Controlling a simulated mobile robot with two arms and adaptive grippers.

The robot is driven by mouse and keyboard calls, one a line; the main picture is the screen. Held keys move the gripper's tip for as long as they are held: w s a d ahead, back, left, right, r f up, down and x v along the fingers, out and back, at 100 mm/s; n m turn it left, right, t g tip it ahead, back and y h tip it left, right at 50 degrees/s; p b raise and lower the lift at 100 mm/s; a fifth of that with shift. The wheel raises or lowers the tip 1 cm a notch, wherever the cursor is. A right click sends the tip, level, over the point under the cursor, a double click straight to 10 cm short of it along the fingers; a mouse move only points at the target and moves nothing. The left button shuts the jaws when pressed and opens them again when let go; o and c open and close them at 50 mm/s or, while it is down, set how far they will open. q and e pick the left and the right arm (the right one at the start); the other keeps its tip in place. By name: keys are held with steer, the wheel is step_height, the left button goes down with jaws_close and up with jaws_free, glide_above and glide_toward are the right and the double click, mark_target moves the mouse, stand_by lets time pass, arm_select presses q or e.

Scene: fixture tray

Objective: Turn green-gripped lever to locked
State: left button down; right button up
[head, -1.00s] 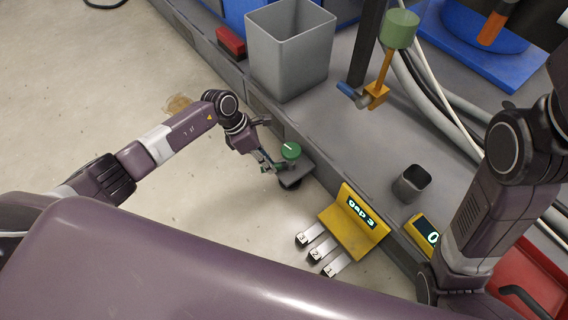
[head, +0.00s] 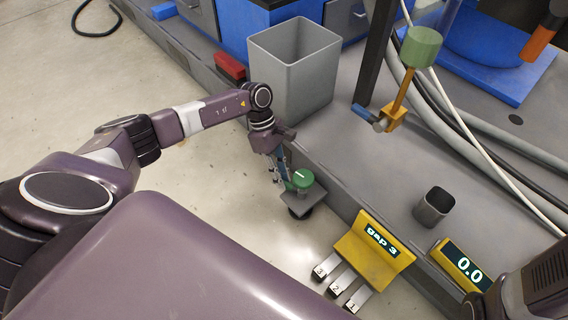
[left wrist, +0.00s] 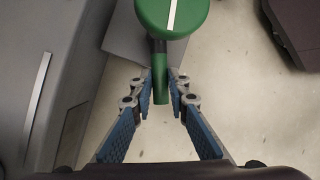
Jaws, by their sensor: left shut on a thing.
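The green-gripped lever is a green round knob (head: 301,179) with a white stripe and a short green handle. It sits on a small grey plate (head: 304,201) at the bench's front edge. In the left wrist view the knob (left wrist: 172,14) is at top centre, and its handle (left wrist: 161,84) points down between the blue-padded fingers. My left gripper (head: 284,181) is at the left of the knob in the head view; it shows in the left wrist view (left wrist: 162,101), shut on the handle. No locked or unlocked marking is legible. My right gripper is out of view.
A grey bin (head: 294,75) stands behind the lever. A yellow "gap 3" sign (head: 371,252) with numbered tabs is at its right. A small dark cup (head: 434,207), a yellow 0.0 display (head: 461,267) and an orange post with a green cylinder (head: 421,47) stand farther right.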

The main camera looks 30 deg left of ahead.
arm_select(q)
steer(key=shift+w+a+m, duration=0.1)
steer(key=shift+w+m, duration=0.05)
steer(key=shift+m, duration=0.15)
steer(key=c, duration=1.8)
jaws_free()
steer(key=shift+c, duration=0.2)
steer(key=v, duration=1.2)
steer(key=shift+w, duration=0.15)
